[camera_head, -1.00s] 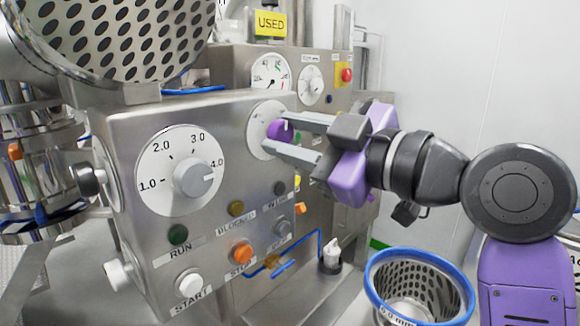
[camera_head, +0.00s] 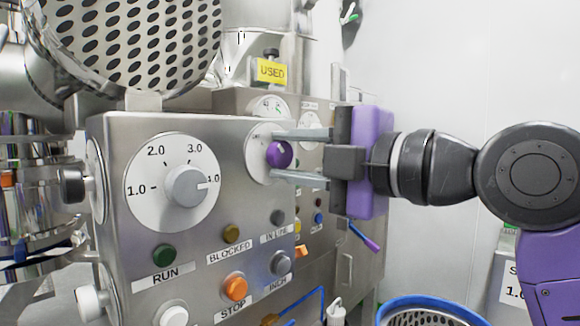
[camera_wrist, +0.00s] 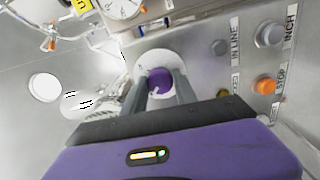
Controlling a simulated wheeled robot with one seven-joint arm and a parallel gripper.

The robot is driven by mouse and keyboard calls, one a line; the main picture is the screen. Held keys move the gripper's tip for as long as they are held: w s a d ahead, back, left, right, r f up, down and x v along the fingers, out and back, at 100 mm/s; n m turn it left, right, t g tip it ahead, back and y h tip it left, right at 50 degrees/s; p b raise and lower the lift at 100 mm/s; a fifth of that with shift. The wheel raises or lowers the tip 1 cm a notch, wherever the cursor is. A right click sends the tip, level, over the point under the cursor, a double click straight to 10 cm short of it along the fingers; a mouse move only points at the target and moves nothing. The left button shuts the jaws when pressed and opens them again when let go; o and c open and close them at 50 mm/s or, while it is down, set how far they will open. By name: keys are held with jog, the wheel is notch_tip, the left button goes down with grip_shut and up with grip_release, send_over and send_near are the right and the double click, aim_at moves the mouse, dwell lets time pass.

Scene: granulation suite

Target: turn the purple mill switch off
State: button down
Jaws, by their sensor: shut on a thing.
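The purple mill switch (camera_head: 279,154) is a round knob with a pale mark on a white round dial (camera_head: 256,167), on the right part of the steel control panel's front. In the wrist view the purple switch (camera_wrist: 160,82) sits between my two fingertips. My gripper (camera_head: 273,155) reaches in from the right, one grey finger above the knob and one below, and is shut on it. The fingers cover part of the dial's edge. No on or off lettering is readable on the dial.
A larger grey knob (camera_head: 186,186) with a numbered scale is left of the switch. Below are the RUN lamp (camera_head: 164,254), BLOCKED lamp (camera_head: 231,233), orange STOP button (camera_head: 235,287) and INCH button (camera_head: 281,263). A blue-rimmed basket (camera_head: 428,303) is at lower right.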

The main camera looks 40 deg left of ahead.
jog(key=shift+f+n, duration=0.1)
jog(key=shift+n, duration=0.4)
jog(key=c, duration=1)
grip_release()
jog(key=shift+o, duration=0.2)
jog(key=d, duration=0.8)
jog(key=shift+s, duration=0.35)
